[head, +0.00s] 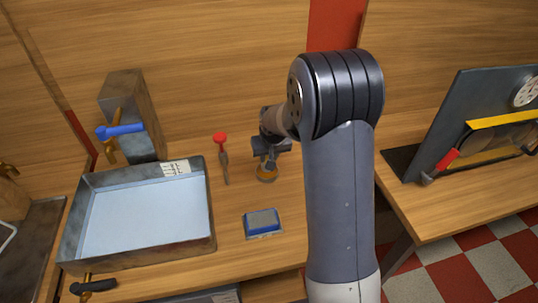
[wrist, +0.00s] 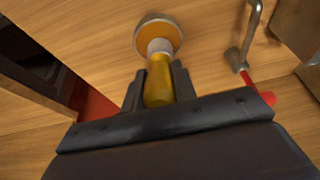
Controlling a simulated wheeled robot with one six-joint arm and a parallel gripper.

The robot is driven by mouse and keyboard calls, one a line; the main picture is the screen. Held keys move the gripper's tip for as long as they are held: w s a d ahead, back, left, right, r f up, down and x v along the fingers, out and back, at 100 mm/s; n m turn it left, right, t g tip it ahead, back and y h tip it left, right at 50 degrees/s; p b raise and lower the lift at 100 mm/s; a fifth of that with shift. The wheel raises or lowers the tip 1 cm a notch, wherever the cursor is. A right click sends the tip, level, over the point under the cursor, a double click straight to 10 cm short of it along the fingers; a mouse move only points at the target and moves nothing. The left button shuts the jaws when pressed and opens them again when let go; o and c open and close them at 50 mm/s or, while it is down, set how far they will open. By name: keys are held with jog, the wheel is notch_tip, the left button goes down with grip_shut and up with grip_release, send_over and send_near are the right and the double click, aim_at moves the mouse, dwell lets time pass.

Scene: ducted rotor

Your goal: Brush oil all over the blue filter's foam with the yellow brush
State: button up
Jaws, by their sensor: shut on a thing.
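The blue filter (head: 263,233) lies flat on the wooden bench, with its grey foam (head: 262,218) facing up. My gripper (head: 265,150) is shut on the yellow brush (wrist: 158,84) by its handle; the fingers also show in the wrist view (wrist: 158,88). The brush's pale metal collar points away from my gripper, toward a small round dish of amber oil (head: 266,174), which also shows in the wrist view (wrist: 143,38). The bristles are hidden, so I cannot tell whether they touch the oil. My gripper and dish are behind the filter, apart from it.
A red-ended metal tool (head: 224,165) lies left of the dish. A large metal tray (head: 212,235) fills the bench's left side, with a grey block with a blue lever (head: 130,130) behind it. A dark panel stand (head: 430,140) stands on the right bench. Bare wood surrounds the filter.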

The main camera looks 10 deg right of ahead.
jog(key=shift+s+f+b, duration=0.1)
jog(key=shift+f+b, duration=0.5)
dwell(2.0)
jog(key=shift+r+p, duration=2.2)
jog(key=shift+r, duration=1.4)
jog(key=shift+f, duration=0.1)
